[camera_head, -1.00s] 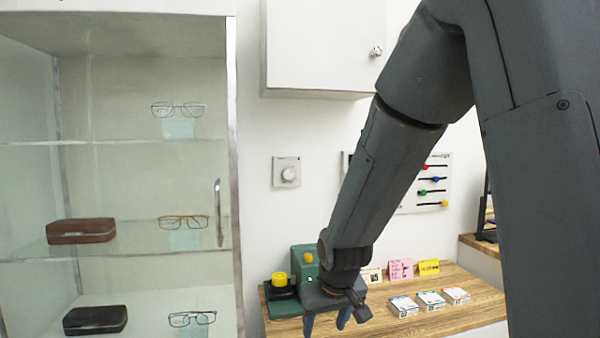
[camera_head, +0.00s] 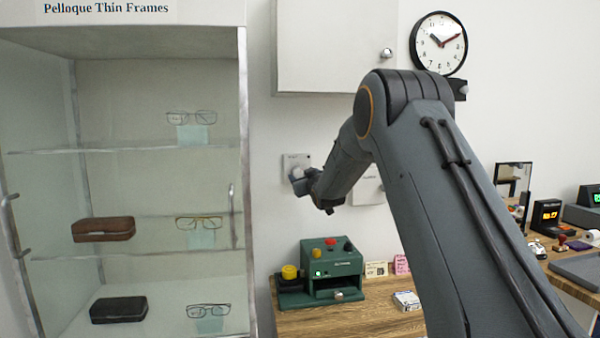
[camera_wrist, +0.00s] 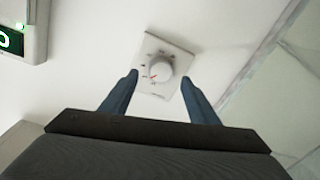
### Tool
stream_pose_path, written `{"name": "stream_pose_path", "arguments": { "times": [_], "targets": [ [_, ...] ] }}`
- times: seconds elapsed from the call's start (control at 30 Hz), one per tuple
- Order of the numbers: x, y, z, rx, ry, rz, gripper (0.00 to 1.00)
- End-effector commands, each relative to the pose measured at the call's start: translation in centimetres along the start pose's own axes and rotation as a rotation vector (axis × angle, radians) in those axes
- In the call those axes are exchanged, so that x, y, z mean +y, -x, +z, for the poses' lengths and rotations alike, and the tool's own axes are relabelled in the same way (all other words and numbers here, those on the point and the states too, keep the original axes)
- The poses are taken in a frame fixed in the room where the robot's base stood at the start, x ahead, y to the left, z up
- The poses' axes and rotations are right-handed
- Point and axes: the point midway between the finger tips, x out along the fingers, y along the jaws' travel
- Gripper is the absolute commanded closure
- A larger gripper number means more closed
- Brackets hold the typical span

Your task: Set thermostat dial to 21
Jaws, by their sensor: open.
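In the head view the thermostat (camera_head: 290,162) is partly hidden by my gripper (camera_head: 305,181). In the wrist view my gripper (camera_wrist: 160,80) is open, with one blue-grey finger on each side of the thermostat's lower part. I cannot tell whether the fingers touch it.
A glass display cabinet (camera_head: 243,120) with glasses stands left of the thermostat. A white wall cupboard (camera_head: 330,45) hangs above. Below is a wooden counter (camera_head: 350,322) with a green machine (camera_head: 335,263). A clock (camera_head: 438,43) hangs at the upper right.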

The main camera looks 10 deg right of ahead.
Motion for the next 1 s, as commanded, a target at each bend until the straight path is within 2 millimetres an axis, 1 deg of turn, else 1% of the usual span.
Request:
{"name": "stream_pose_path", "arguments": {
  "times": [0.1, 0.3, 0.43, 0.67, 0.77, 0.9, 0.93, 1.0],
  "targets": [
    [0.0, -1.6, 0.0, -0.001, 0.0, 0.0, 0.45],
    [0.0, -3.2, 0.0, -0.002, 0.0, 0.0, 0.45],
    [0.0, -3.5, 0.0, -0.002, -0.001, 0.0, 0.45],
    [0.0, -3.5, 0.1, -0.002, -0.001, 0.0, 0.45],
    [0.0, -3.5, 0.1, -0.002, -0.001, 0.0, 0.6],
    [0.0, -3.5, 0.1, -0.002, -0.001, 0.0, 0.84],
    [0.0, -3.5, 0.1, -0.002, -0.001, 0.0, 0.86],
    [0.0, -3.5, 0.1, -0.002, -0.001, 0.0, 0.86]
  ]
}}
